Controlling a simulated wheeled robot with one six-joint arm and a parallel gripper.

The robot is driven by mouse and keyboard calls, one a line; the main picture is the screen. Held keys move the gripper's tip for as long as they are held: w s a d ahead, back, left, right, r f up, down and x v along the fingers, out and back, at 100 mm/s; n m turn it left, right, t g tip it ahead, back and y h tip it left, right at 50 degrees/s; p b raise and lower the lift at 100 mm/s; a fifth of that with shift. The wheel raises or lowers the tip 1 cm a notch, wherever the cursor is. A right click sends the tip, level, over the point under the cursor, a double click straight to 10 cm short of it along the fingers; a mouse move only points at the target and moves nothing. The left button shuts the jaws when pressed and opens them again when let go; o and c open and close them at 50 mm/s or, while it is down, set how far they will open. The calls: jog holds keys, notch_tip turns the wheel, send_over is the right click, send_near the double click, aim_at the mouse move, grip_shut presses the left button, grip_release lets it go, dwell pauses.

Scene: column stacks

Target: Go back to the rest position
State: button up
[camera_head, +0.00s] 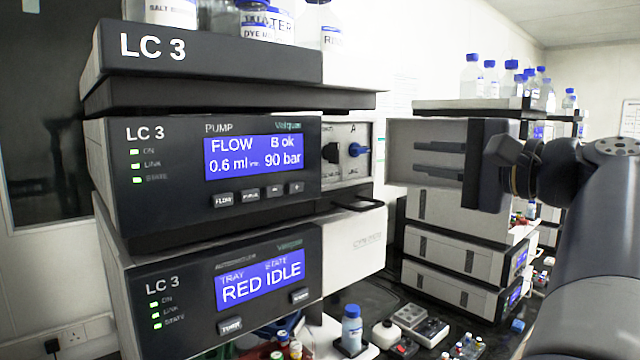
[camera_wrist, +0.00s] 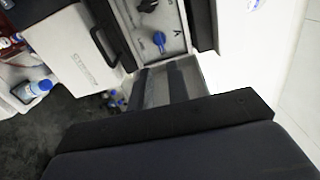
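My gripper (camera_head: 390,152) is in the head view, held level in the air just right of the LC 3 pump module (camera_head: 160,200). Its pale fingers with dark strips point left, toward the valve panel (camera_head: 340,170) with its blue knob (camera_head: 358,149). The fingers appear apart from the knob. In the wrist view, the fingers (camera_wrist: 165,85) show beyond the dark gripper body, and the blue knob (camera_wrist: 160,41) lies past them. I see nothing held. The side-on angle hides the gap between the fingers.
The lower LC 3 module (camera_head: 200,300) shows "RED IDLE", with a pale drawer front at its right. Another instrument stack (camera_head: 455,260) stands behind my gripper, with bottles on top.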

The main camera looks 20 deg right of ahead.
aim_at(366, 151)
jog(key=shift+w, duration=0.1)
jog(key=p+x, duration=0.3)
jog(key=x, duration=0.6)
jog(key=shift+w+a, duration=0.15)
jog(key=shift+w, duration=0.15)
jog(key=shift+w+a+f, duration=0.1)
jog(key=shift+w+a, duration=0.1)
jog(key=shift+w, duration=0.3)
jog(key=shift+s+d, duration=0.1)
jog(key=shift+s, duration=0.1)
